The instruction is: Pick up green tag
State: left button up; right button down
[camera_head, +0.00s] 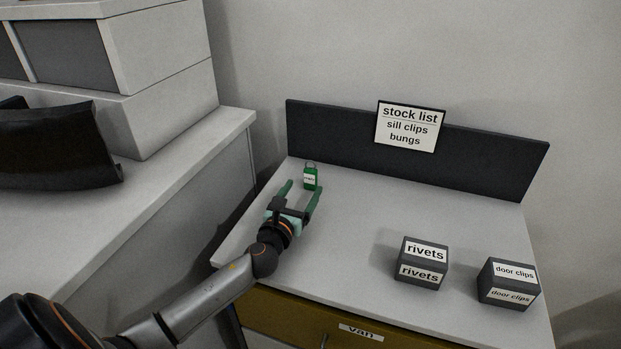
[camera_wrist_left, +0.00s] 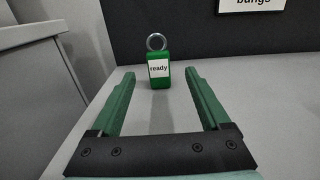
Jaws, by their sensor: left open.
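The green tag (camera_head: 311,179) stands upright on the light grey table top near its back left corner. It carries a white label and has a metal ring on top. In the left wrist view the tag (camera_wrist_left: 160,77) shows its label "ready" and stands just beyond the fingertips, centred between them. My left gripper (camera_head: 304,187) is open and empty, its two green fingers pointing at the tag. In the left wrist view the open fingers (camera_wrist_left: 160,75) are apart with bare table between them. My right gripper is not in view.
A dark box labelled "rivets" (camera_head: 422,263) and another labelled "door clips" (camera_head: 508,284) stand at the table's front right. A dark back panel (camera_head: 480,158) with a "stock list" sign (camera_head: 408,127) runs behind. The table's middle (camera_head: 370,215) is clear. A grey counter (camera_head: 150,205) is at left.

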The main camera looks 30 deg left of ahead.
aim_at(309, 175)
pick_arm(q)
jog(key=x, duration=0.4)
jog(key=shift+w+a+r, duration=0.2)
jog(key=shift+w+r, duration=0.15)
jog(key=shift+c, duration=0.2)
grip_shut()
